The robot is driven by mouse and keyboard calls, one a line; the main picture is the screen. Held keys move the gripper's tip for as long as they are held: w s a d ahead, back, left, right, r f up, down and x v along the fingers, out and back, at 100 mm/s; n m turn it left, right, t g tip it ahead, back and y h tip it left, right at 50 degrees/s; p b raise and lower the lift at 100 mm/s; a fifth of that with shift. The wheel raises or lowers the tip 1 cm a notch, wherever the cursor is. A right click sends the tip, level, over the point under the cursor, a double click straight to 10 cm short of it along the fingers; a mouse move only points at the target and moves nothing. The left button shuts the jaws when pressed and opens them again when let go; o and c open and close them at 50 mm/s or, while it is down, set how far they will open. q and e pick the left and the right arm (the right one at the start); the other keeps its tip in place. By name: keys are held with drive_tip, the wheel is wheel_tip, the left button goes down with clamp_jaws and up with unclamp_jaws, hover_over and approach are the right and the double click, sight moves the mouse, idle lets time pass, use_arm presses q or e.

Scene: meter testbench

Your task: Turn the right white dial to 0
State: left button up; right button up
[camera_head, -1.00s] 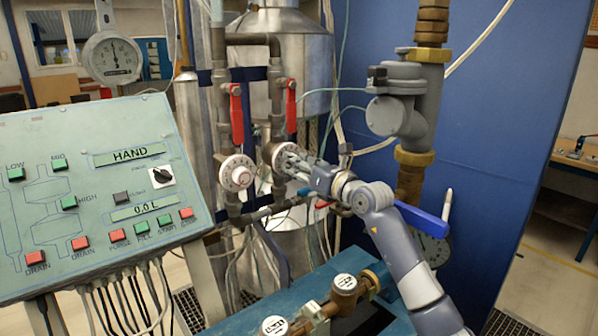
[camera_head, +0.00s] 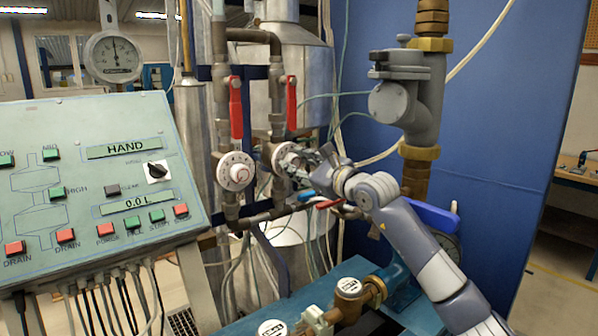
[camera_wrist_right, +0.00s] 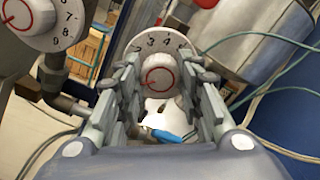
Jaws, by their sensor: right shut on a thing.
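The right white dial (camera_head: 275,153) sits on the right-hand vertical pipe, partly covered by my right gripper (camera_head: 293,163). In the right wrist view the dial (camera_wrist_right: 168,43) faces the camera, with 3 and 4 readable near its top and a reddish mark on its knob (camera_wrist_right: 159,76). My right gripper's fingers (camera_wrist_right: 160,85) stand on both sides of the knob, shut on it. The exact setting is hard to read. The left white dial (camera_head: 236,171) is uncovered and also shows at the top left of the wrist view (camera_wrist_right: 32,14). My left gripper is out of view.
Red valve handles (camera_head: 236,108) rise above both dials. Pipes and a blue handle (camera_head: 306,195) lie close below the gripper. A control panel (camera_head: 75,120) reading HAND and 0.0 L stands at left. A blue wall (camera_head: 510,130) closes the right.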

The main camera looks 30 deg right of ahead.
drive_tip(key=shift+n, duration=0.3)
drive_tip(key=o, duration=1.1)
drive_tip(key=shift+c, duration=0.2)
drive_tip(key=s, duration=1.2)
drive_tip(key=shift+d, duration=0.45)
drive_tip(key=shift+f, duration=0.1)
